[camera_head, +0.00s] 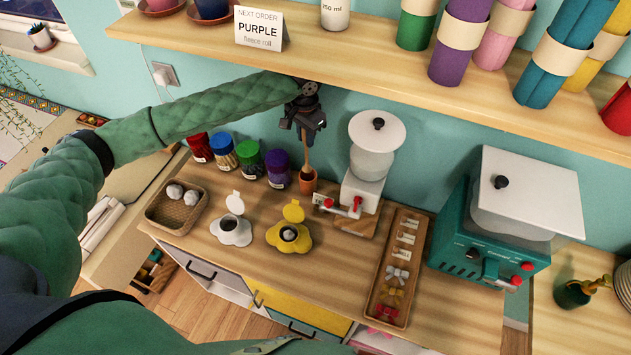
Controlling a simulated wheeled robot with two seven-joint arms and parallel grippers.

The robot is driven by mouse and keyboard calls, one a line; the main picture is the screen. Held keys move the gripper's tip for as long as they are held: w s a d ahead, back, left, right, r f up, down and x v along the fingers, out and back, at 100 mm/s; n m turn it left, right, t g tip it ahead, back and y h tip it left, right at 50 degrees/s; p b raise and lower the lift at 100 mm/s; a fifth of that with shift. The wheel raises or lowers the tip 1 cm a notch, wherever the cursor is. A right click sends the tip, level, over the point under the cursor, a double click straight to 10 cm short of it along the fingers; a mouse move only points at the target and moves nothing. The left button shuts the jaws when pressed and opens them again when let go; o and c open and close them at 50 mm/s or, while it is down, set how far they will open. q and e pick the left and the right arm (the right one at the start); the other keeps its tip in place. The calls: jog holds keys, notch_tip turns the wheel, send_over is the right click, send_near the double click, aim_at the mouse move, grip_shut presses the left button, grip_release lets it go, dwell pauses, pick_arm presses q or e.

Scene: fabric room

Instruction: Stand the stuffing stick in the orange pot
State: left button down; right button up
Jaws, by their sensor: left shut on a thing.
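My left gripper (307,128) is shut on the stuffing stick (306,152), a thin brown stick held roughly upright below the shelf. The orange pot (307,184) stands on the wooden counter directly below my gripper. The stick's lower end meets the pot's mouth in the picture; I cannot tell how deep it sits or whether it touches the bottom. The stick's upper part is hidden by the gripper. My right gripper is not in view.
Lidded jars (278,168) stand left of the pot. A white-lidded machine (372,160) stands close on its right. A yellow dish (288,237) sits in front. The wooden shelf (380,55) overhangs my left gripper. A ribbon tray (379,300) lies further right.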

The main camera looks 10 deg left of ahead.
aim_at(307, 168)
pick_arm(q)
jog(key=shift+w+d+m, duration=0.15)
jog(key=shift+d+m, duration=0.05)
jog(key=shift+m, duration=0.1)
jog(key=shift+s+a+r+m, duration=0.3)
jog(key=shift+s+m, duration=0.1)
jog(key=shift+m, duration=0.1)
jog(key=shift+f, duration=0.1)
jog(key=shift+w+d+f, duration=0.2)
jog(key=shift+f, duration=0.1)
jog(key=shift+m, duration=0.3)
notch_tip(307, 168, down, 6)
jog(key=b, duration=0.5)
jog(key=shift+a+r, duration=0.1)
jog(key=shift+r, duration=0.05)
notch_tip(307, 168, down, 4)
jog(key=b, duration=0.4)
jog(key=shift+r, duration=0.1)
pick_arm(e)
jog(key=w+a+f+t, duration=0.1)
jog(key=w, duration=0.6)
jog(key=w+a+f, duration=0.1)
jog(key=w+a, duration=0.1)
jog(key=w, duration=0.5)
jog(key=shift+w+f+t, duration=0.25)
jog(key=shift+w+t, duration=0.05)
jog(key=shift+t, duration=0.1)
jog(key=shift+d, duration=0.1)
